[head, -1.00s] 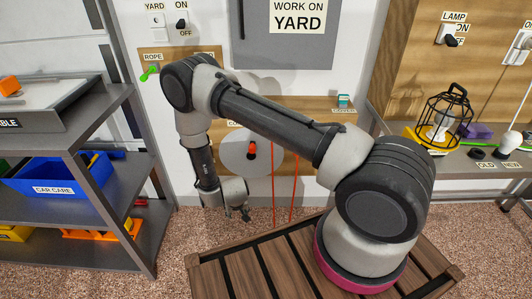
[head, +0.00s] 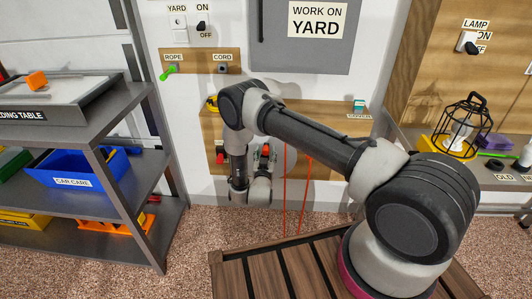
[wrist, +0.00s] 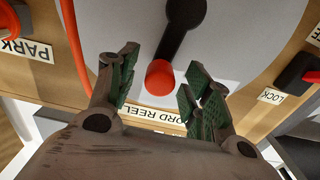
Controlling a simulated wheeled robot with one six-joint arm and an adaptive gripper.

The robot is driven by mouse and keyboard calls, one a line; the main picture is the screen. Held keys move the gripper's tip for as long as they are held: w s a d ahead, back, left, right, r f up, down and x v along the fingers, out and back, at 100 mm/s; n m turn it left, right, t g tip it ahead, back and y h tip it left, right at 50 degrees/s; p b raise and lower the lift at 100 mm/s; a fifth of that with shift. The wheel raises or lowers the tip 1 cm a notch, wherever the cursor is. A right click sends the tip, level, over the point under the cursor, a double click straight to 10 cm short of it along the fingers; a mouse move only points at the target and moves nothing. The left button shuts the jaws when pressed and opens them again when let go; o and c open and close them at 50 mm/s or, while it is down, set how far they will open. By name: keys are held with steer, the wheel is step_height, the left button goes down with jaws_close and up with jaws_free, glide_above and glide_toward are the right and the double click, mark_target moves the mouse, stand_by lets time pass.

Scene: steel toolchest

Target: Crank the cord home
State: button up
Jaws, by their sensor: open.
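The cord reel is a pale grey disc; it fills the top of the wrist view (wrist: 225,40) and shows partly behind my arm in the head view (head: 289,165). Its black crank arm (wrist: 183,25) ends in a red knob (wrist: 160,78). My gripper (wrist: 158,84) is open, with one finger on each side of the knob and gaps visible. It also shows in the head view (head: 264,160), small and mostly hidden by my wrist. The red cord (head: 306,195) hangs in two strands below the reel.
The wrist view shows PARK (wrist: 27,50) and LOCK (wrist: 271,97) labels, with a red part (wrist: 300,72) near LOCK. A grey shelf unit (head: 120,160) stands at the left. A slatted wooden deck (head: 260,272) lies in front. A CORD holder (head: 222,68) is on the wall above.

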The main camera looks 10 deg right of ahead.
steer(key=shift+w+d, duration=0.2)
steer(key=shift+w, duration=0.5)
jaws_close()
steer(key=shift+d, duration=0.15)
